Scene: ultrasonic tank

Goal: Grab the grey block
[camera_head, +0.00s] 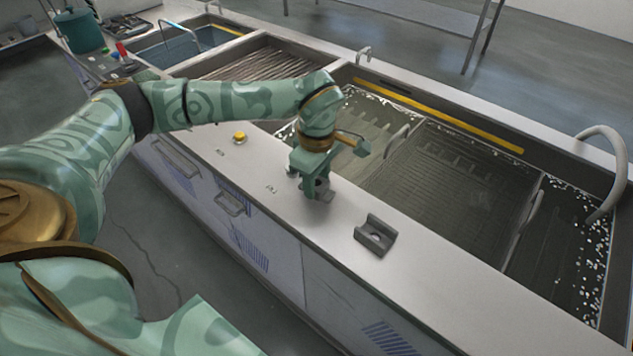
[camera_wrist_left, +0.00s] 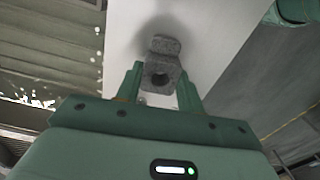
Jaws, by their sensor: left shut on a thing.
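My left gripper (camera_head: 318,186) is over the front counter of the tank, pointing down. It is shut on a grey block (camera_wrist_left: 160,68), with one finger on each side of it. In the left wrist view the block is rough, dark grey, with a round hole and a raised edge. In the head view only a small part of this block shows under the jaws, and I cannot tell whether it touches the counter. A second grey piece, a channel-shaped block (camera_head: 366,238) with a small hole, lies on the counter to the right. My right gripper is not in view.
The white counter (camera_head: 440,268) is clear to the right of the channel-shaped block. Behind it are water-filled tank basins (camera_head: 450,180) with curved handles (camera_head: 524,228). A yellow button (camera_head: 239,137) sits on the counter to the left. A teal bucket (camera_head: 78,32) stands far left.

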